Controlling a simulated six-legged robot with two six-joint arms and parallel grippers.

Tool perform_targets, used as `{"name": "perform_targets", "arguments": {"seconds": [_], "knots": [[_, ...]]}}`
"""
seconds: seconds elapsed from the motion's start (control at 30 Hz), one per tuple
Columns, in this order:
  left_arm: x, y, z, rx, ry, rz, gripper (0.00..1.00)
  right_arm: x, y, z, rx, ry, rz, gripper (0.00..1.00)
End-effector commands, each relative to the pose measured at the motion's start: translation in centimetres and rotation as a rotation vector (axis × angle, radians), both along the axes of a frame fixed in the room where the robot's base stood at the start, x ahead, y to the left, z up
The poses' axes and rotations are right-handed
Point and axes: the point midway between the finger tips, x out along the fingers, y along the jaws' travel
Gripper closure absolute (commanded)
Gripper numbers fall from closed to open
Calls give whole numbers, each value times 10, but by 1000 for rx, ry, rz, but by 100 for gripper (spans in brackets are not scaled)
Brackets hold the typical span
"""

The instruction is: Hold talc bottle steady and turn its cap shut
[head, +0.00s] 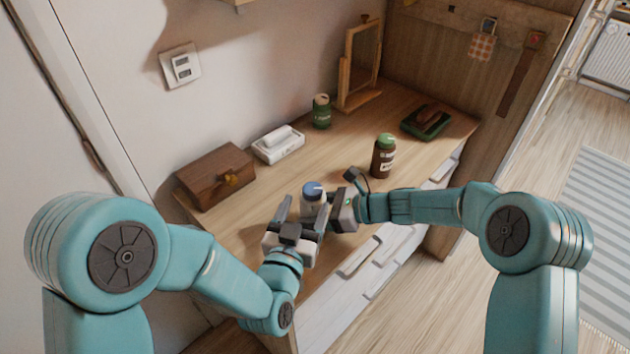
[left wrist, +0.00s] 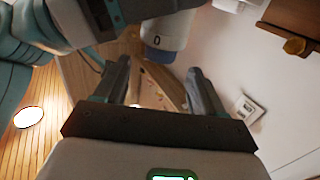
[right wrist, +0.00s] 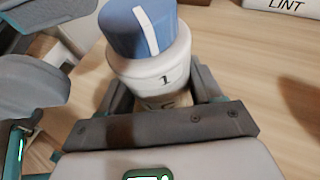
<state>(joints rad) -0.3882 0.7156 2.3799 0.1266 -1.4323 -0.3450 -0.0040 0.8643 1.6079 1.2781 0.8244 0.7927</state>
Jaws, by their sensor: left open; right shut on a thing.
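The talc bottle (head: 313,204) is white with a blue cap (head: 312,188) and stands upright near the desk's front. My right gripper (head: 328,203) is shut around its body. In the right wrist view the bottle (right wrist: 152,75) sits between the fingers; the cap (right wrist: 138,27) has a white stripe, slightly left of a "1" on the bottle. My left gripper (head: 302,210) is open, with its fingers close to the bottle on the near side. In the left wrist view its fingers (left wrist: 160,82) are empty; the cap (left wrist: 158,54) and a "0" mark show beyond them. The lower bottle is partly hidden.
A wooden box (head: 215,177), a white box (head: 278,147) and a green tin (head: 321,113) stand along the wall. A brown jar with a green lid (head: 384,158), a green tray (head: 412,126) and a framed mirror (head: 343,82) stand further right. The desk between is clear.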

Motion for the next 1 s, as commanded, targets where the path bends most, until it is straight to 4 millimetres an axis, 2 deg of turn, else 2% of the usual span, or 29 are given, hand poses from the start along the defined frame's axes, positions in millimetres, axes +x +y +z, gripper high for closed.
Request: {"name": "perform_targets", "arguments": {"seconds": [0.2, 0.33, 0.5, 0.77, 0.8, 0.93, 1.0], "knots": [[47, -13, 0, -1, -1, 2, 31, 0, 0, 0, 0, 0, 0, 70], [66, -18, 0, -1, 0, 1, 31, 0, 0, 0, 0, 0, 0, 70], [78, -22, -1, 0, 2, 0, 31, 0, 0, 0, 0, 0, 0, 70], [80, -23, 0, 0, 2, 0, 31, 0, 0, 0, 0, 0, 0, 70], [80, -23, 0, 0, 2, 0, 37, 0, 0, 0, 0, 0, 0, 70], [80, -23, 0, 0, 2, 0, 80, 0, 0, 0, 0, 0, 0, 70], [80, -23, 0, 0, 2, 0, 83, 0, 0, 0, 0, 0, 0, 70]]}}
